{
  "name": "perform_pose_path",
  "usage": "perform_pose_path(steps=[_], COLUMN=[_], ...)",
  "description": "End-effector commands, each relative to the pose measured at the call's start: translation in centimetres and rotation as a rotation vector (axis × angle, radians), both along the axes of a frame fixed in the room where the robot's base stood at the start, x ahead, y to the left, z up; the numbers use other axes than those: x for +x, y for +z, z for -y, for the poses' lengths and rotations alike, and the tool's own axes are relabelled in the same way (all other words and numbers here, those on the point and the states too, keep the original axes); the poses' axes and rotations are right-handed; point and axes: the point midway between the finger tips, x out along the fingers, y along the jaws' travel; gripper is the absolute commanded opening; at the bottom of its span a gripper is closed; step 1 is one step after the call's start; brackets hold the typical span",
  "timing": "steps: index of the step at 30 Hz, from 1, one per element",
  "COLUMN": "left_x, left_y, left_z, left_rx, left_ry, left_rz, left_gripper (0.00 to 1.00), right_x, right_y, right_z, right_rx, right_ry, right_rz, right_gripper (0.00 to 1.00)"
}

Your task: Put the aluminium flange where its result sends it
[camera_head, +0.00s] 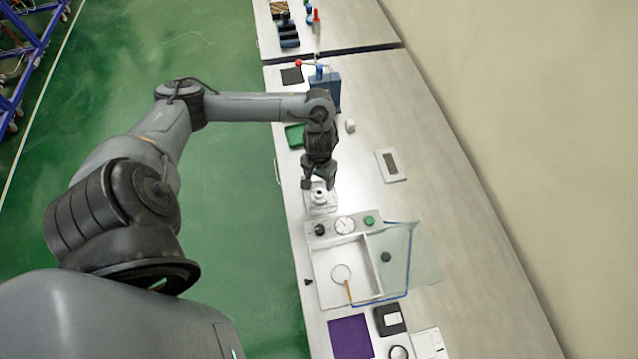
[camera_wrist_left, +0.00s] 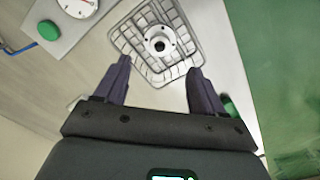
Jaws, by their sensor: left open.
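The aluminium flange (camera_head: 319,197), a pale disc with a raised hub and centre bore, rests on a small gridded tray (camera_head: 330,207). In the left wrist view the flange (camera_wrist_left: 157,42) lies on the ribbed tray (camera_wrist_left: 183,20), beyond my fingertips. My left gripper (camera_head: 319,183) is just above the flange; in the left wrist view its two dark fingers (camera_wrist_left: 160,68) stand apart with nothing between them. A white test box (camera_head: 322,262) stands beside the tray, its clear blue-edged lid (camera_head: 395,255) swung open to the right. My right gripper is out of view.
The box panel carries a dial gauge (camera_head: 345,225), a black knob (camera_head: 320,229) and a green button (camera_head: 369,220). A green tray (camera_head: 294,134) and blue box (camera_head: 328,90) lie farther back. A purple mat (camera_head: 350,337) is in front. The right side of the bench is mostly clear.

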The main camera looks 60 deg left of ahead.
Motion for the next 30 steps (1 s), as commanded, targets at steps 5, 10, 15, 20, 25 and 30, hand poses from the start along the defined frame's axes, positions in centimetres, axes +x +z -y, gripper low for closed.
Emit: perform_pose_path(steps=[5,10,15,20,25,30], left_x=[0.0,0.7,2.3,3.4,3.3,1.3], left_y=[1.9,1.3,-0.2,0.7,3.2,5.6], left_z=[0.1,3.3,11.7,19.9,24.4,24.8], left_rx=[-0.001,-0.035,-0.097,-0.097,-0.021,0.085], left_ry=[-0.006,-0.114,-0.374,-0.581,-0.674,-0.687], left_rz=[0.002,0.059,0.241,0.462,0.606,0.607], left_gripper=[0.69,0.69,0.69,0.69,0.69,0.69], right_x=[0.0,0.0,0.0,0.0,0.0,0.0], right_y=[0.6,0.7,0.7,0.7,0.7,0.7], right_z=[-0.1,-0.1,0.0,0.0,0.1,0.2], right_rx=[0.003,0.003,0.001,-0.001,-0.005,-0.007], right_ry=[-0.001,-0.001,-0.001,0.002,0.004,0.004], right_rz=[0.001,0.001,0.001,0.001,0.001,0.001], right_gripper=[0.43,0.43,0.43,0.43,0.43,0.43])
